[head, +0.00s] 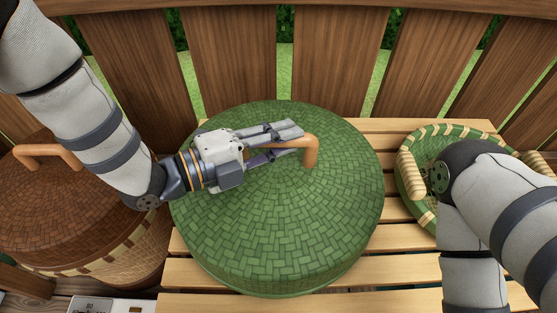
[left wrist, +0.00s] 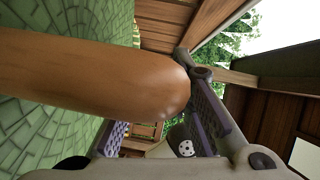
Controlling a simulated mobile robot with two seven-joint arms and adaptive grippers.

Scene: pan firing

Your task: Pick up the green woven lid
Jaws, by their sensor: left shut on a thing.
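The green woven lid (head: 290,220) is a large round dome lying on the slatted wooden bench in the middle of the head view. Its light brown arched handle (head: 311,152) stands up near the centre. My left gripper (head: 290,140) reaches in from the left above the lid and is shut on the handle. In the left wrist view the handle (left wrist: 95,72) fills much of the picture, close to the fingers (left wrist: 165,125), with green weave (left wrist: 45,145) behind it. My right arm shows at the right, but its gripper is out of frame.
A brown woven basket with a lid and handle (head: 55,195) stands at the left. A green basket with pale wrapped rim (head: 407,165) sits at the right, partly behind my right arm. A wooden slat fence (head: 240,60) closes the back. Bare bench slats (head: 400,270) show in front.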

